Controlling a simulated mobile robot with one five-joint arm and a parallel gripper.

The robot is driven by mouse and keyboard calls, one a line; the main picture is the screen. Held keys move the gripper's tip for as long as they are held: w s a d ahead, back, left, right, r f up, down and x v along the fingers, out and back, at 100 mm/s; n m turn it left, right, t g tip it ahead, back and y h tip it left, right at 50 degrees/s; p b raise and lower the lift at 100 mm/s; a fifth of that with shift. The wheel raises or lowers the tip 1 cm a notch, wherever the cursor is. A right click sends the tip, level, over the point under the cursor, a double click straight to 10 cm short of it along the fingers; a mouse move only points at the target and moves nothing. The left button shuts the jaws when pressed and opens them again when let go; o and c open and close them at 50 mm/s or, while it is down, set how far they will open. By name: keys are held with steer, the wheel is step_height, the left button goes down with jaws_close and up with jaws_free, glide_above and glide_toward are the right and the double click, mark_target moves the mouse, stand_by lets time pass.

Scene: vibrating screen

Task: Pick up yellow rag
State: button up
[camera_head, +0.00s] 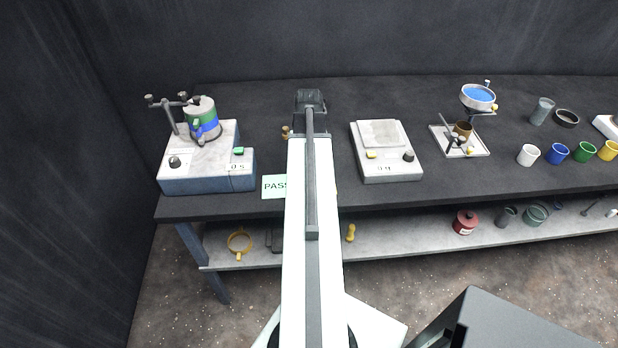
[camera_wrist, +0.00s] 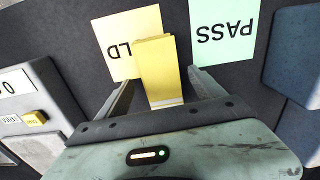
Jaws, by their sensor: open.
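In the wrist view, the yellow rag (camera_wrist: 157,62) is a folded yellow strip with a pale band at its near end. It lies partly over a cream card (camera_wrist: 112,42) whose visible letters read "LD". My gripper (camera_wrist: 160,76) is open, with one finger on each side of the rag's near part and gaps between. Whether the fingers are level with the rag is hard to tell. In the head view, my arm hides the rag, and the dark end of my arm (camera_head: 310,100) shows over the bench.
A green PASS card (camera_head: 273,186) lies left of my arm. A shaker machine (camera_head: 207,178) stands left on the black bench, a scale (camera_head: 390,168) right. Several cups, including a white cup (camera_head: 528,155), stand farther right. A shelf (camera_head: 390,232) runs below.

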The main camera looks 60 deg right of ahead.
steer(key=shift+f, duration=0.7)
steer(key=shift+r, duration=0.2)
steer(key=c, duration=1.5)
steer(key=shift+o, duration=0.2)
step_height(320, 180, up, 10)
steer(key=p, duration=1)
